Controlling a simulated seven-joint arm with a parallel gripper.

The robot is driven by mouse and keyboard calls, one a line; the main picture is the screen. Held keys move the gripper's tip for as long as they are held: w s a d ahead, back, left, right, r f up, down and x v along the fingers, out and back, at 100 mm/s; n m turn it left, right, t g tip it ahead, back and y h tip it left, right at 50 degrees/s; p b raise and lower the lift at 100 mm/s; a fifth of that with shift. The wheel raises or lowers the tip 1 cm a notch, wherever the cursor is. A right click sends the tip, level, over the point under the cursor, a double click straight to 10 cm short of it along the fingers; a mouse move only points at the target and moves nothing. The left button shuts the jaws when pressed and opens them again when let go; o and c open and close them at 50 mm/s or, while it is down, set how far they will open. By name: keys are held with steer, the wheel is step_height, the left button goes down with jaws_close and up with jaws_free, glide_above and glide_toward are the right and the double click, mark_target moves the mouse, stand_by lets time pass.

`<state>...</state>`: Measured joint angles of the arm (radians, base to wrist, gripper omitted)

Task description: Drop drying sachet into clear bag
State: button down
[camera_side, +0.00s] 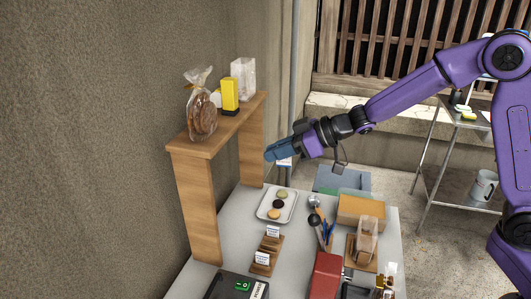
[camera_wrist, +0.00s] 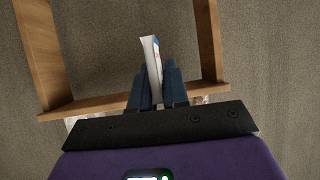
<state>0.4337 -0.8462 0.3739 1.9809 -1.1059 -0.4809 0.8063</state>
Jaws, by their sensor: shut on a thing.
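My gripper (camera_side: 272,153) is shut on a small white sachet (camera_side: 284,162) and holds it in the air, to the right of the wooden shelf and above the table. In the wrist view the sachet (camera_wrist: 151,58), white with blue and red marks, stands between the two dark fingers (camera_wrist: 155,74). A clear upright bag (camera_side: 367,236) stands on a small wooden board at the table's right; its opening and contents are hard to make out. Another clear or whitish bag (camera_side: 244,74) stands at the back of the shelf top. A tied clear bag of cookies (camera_side: 202,116) stands at the front.
The wooden shelf (camera_side: 194,205) carries a yellow item (camera_side: 229,94) too. On the table are a tray with macarons (camera_side: 265,212), card holders (camera_side: 263,258), a cardboard box (camera_side: 361,207), a pen pot with utensils, a red box (camera_side: 324,275) and a dark device (camera_side: 233,285).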

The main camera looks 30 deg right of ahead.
steer(key=s+d+f+n+g+y, duration=0.1)
steer(key=s+d+f+n+g, duration=0.25)
steer(key=s+d, duration=0.5)
steer(key=s+d+f+n+g+y, duration=0.2)
steer(key=s+d+f+n+g, duration=0.3)
steer(key=d, duration=0.7)
steer(key=shift+m+t, duration=0.45)
steer(key=shift+s+a+f, duration=0.1)
steer(key=shift+s+f, duration=0.1)
steer(key=shift+f, duration=0.5)
steer(key=shift+s+f, duration=0.25)
steer(key=shift+f, duration=0.4)
steer(key=shift+s+a+f, duration=0.1)
steer(key=shift+s+f, duration=0.1)
steer(key=shift+f, duration=0.5)
steer(key=c, duration=1)
jaws_free()
steer(key=shift+c, duration=0.2)
steer(key=v, duration=1.7)
steer(key=shift+r, duration=0.35)
